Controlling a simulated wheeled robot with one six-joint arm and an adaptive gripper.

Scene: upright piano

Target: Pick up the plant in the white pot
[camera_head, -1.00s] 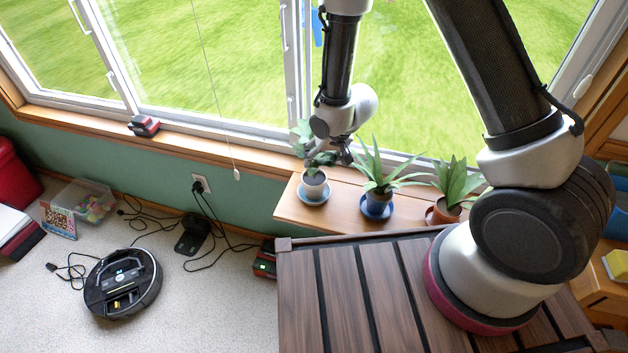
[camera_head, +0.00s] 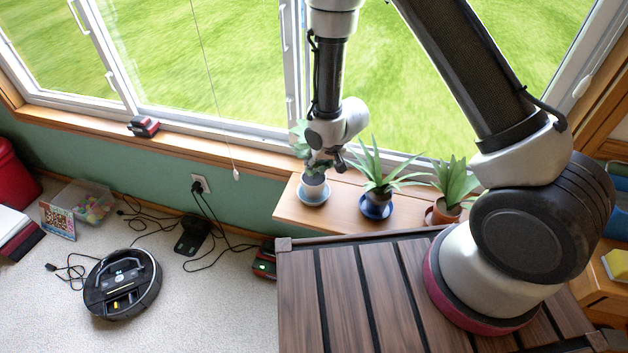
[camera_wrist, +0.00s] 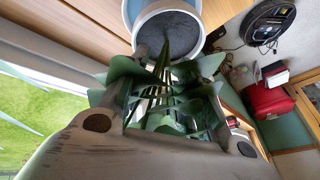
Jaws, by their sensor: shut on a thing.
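The plant in the white pot (camera_head: 314,187) stands upright on its light blue saucer (camera_head: 313,202) at the left of the wooden shelf. My gripper (camera_head: 328,163) is low over it and hides much of its foliage. In the wrist view, the white pot (camera_wrist: 137,42) with dark soil shows at the top, and green leaves (camera_wrist: 150,88) fill the space between the fingers. My gripper is shut on the plant. The exact contact is hidden by leaves.
A spiky plant in a blue pot (camera_head: 376,206) stands close on the right, and a plant in a terracotta pot (camera_head: 443,214) stands further right. The window (camera_head: 230,70) is just behind. A red and black object (camera_head: 143,126) lies on the sill. A robot vacuum (camera_head: 121,284) is on the floor.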

